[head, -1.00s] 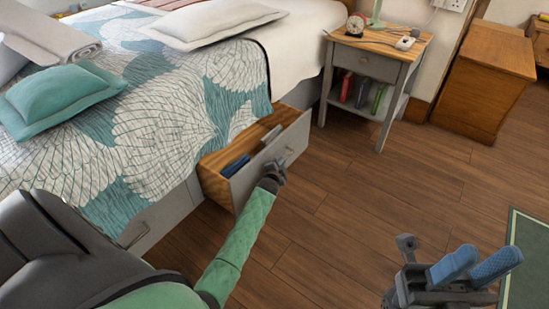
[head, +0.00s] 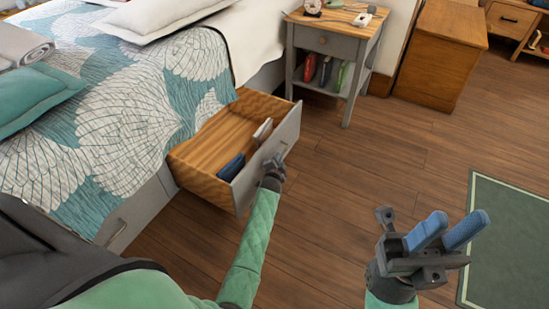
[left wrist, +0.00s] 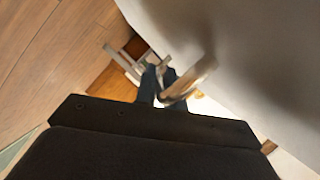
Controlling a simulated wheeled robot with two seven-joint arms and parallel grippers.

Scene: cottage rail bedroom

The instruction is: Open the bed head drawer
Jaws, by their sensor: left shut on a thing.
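The bed head drawer (head: 258,168) is pulled well out from under the bed. It has a grey front and a wooden inside holding a dark blue item and a pale item near the front. My left gripper (head: 276,162) is at the drawer front, shut on its handle (head: 284,150). The handle also shows between the fingers in the left wrist view (left wrist: 190,82). My right gripper (head: 450,232) is in the air over the floor at the lower right, with its two blue fingers apart and nothing between them.
The bed (head: 130,110) with its patterned cover is at the left. A grey nightstand (head: 325,42) stands behind the drawer, and a wooden cabinet (head: 430,60) is further right. The floor in front of the drawer is clear up to a green rug (head: 510,240).

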